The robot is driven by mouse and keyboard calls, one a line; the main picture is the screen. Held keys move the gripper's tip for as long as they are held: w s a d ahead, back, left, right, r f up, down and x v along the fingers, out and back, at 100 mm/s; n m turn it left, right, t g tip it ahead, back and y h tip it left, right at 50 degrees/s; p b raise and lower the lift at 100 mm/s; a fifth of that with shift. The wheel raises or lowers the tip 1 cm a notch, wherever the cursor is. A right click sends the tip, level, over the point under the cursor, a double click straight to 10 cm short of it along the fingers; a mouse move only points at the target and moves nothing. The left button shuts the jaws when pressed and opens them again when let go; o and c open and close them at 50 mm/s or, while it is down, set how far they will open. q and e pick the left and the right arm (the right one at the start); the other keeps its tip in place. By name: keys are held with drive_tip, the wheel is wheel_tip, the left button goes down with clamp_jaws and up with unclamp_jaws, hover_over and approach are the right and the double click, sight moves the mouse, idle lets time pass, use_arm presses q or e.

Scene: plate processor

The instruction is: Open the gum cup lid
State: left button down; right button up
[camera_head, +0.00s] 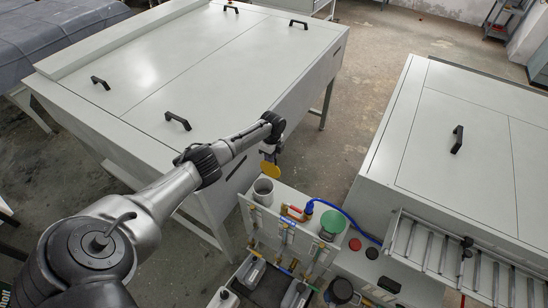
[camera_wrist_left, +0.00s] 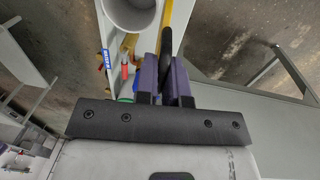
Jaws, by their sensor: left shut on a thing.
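The gum cup (camera_head: 263,190) is a grey open-topped cup on the corner of the white plate processor unit. Its mouth is uncovered, and its rim also shows at the top of the left wrist view (camera_wrist_left: 130,14). The round yellow lid (camera_head: 270,171) stands tilted up, beside and above the cup's rim. In the left wrist view the lid shows nearly edge-on as a yellow strip (camera_wrist_left: 182,18). My left gripper (camera_head: 274,156) is at the lid's upper edge, its purple fingers shut on the black handle (camera_wrist_left: 166,44). My right gripper is not in view.
Large white cabinets with black handles stand behind (camera_head: 230,60) and to the right (camera_head: 450,150). A metal roller rack (camera_head: 465,262) is at the lower right.

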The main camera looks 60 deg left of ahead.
use_arm(q)
drive_tip(key=c, duration=1.3)
unclamp_jaws()
drive_tip(key=shift+o, duration=0.2)
wheel_tip(320, 180, up, 14)
drive_tip(key=w, duration=0.1)
drive_tip(key=shift+a+f+b, duration=0.15)
drive_tip(key=shift+a+b, duration=0.15)
drive_tip(key=shift+b, duration=0.15)
